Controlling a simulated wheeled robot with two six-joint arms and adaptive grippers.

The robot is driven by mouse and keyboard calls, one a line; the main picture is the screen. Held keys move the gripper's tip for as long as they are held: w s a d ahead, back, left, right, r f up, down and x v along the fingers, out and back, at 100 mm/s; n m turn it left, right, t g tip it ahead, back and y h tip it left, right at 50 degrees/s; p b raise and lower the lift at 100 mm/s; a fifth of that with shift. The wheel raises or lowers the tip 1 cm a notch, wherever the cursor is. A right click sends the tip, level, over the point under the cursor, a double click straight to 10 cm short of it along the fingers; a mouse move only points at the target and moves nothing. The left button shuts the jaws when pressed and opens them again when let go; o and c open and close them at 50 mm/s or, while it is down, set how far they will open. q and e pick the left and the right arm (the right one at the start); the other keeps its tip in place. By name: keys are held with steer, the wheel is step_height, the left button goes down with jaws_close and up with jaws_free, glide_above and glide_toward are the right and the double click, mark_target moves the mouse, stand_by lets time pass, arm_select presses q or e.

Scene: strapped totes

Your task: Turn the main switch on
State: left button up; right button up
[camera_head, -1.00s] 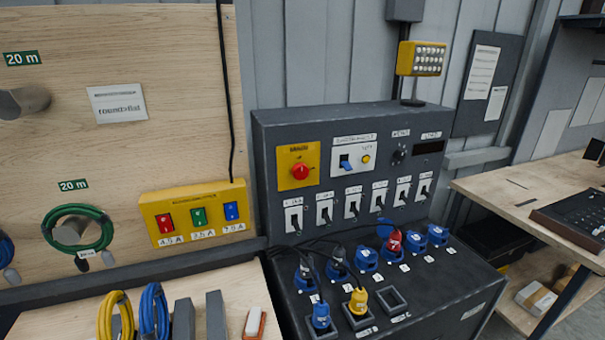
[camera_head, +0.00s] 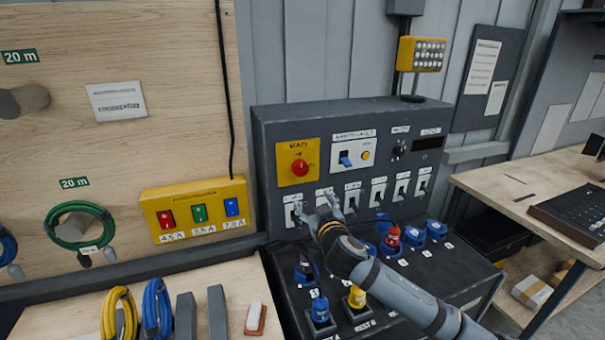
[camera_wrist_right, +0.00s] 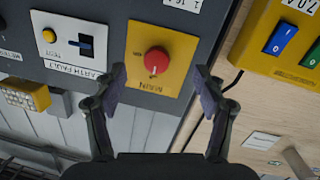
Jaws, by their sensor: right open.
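The main switch (camera_head: 299,168) is a red round knob on a yellow plate (camera_head: 284,178), at the upper left of the grey panel. It also shows in the right wrist view as a red knob (camera_wrist_right: 157,61), upside down, with a white mark on its face. My right gripper (camera_head: 317,211) is open and empty, below the yellow plate in the head view. In the right wrist view its two fingers (camera_wrist_right: 158,82) stand on either side of the knob, apart from it. My left gripper is not in view.
An earth fault unit with a blue switch (camera_head: 346,159) sits right of the plate. A row of small switches (camera_head: 378,192) runs below. Blue, red and yellow plugs (camera_head: 390,238) stand on the sloped front. A yellow fuse box (camera_head: 197,208) is on the wooden wall at left.

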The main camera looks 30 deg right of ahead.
mark_target(301, 170)
steer(key=shift+t, duration=0.6)
steer(key=w+d+r+p, duration=0.1)
steer(key=w, duration=0.2)
steer(key=w+d+r+p, duration=0.1)
steer(key=w+p, duration=0.1)
steer(key=w, duration=0.1)
steer(key=w+d+r+p, duration=0.1)
steer(key=w, duration=0.3)
steer(key=shift+w+d+r, duration=0.1)
steer(key=shift+d+r, duration=0.05)
steer(key=shift+w+d, duration=0.15)
steer(key=shift+w, duration=0.2)
steer(key=shift+c, duration=0.4)
